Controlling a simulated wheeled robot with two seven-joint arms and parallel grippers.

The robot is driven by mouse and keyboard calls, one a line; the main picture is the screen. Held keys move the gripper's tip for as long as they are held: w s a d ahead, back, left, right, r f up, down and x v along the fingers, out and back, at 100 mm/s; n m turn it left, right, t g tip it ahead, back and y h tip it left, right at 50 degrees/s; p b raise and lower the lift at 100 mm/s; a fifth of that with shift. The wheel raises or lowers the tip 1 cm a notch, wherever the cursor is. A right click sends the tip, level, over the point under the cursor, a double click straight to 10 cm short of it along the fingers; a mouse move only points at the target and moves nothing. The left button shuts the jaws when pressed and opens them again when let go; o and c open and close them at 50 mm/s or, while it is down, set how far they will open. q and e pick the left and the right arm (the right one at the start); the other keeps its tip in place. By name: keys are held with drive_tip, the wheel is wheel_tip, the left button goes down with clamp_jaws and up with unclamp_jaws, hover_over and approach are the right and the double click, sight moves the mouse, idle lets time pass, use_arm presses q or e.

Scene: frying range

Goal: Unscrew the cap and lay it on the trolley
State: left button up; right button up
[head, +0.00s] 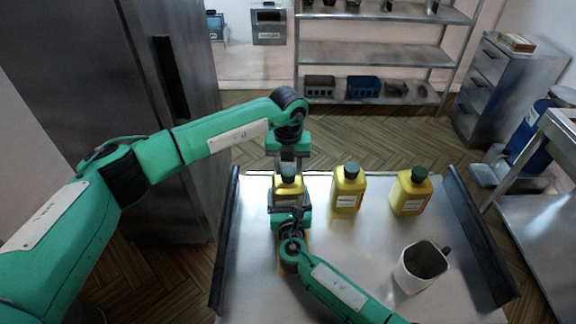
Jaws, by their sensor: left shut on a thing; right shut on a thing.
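A yellow bottle (288,187) with a dark green cap (288,173) stands at the far left of the steel trolley (345,275). My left gripper (288,167) comes down from above and is shut on the cap. The cap is at the bottle's neck; I cannot tell whether it is still threaded. My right gripper (289,200) reaches from the near side and is shut on the body of the same bottle. The arm and gripper hide the lower part of that bottle.
Two more yellow capped bottles, one in the middle (347,190) and one at the right (410,192), stand beside it. A white jug (420,267) is at the front right. Dark raised rails (481,240) edge the trolley's sides.

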sight(288, 170)
use_arm(q)
drive_tip(key=n, duration=0.6)
drive_tip(key=shift+n, duration=0.3)
use_arm(e)
drive_tip(key=shift+f, duration=0.1)
use_arm(q)
drive_tip(key=n, duration=0.7)
drive_tip(key=shift+r, duration=0.2)
drive_tip(key=shift+r, duration=0.95)
drive_tip(key=shift+r, duration=0.1)
drive_tip(key=shift+r, duration=1.95)
use_arm(e)
drive_tip(key=o, duration=1.7)
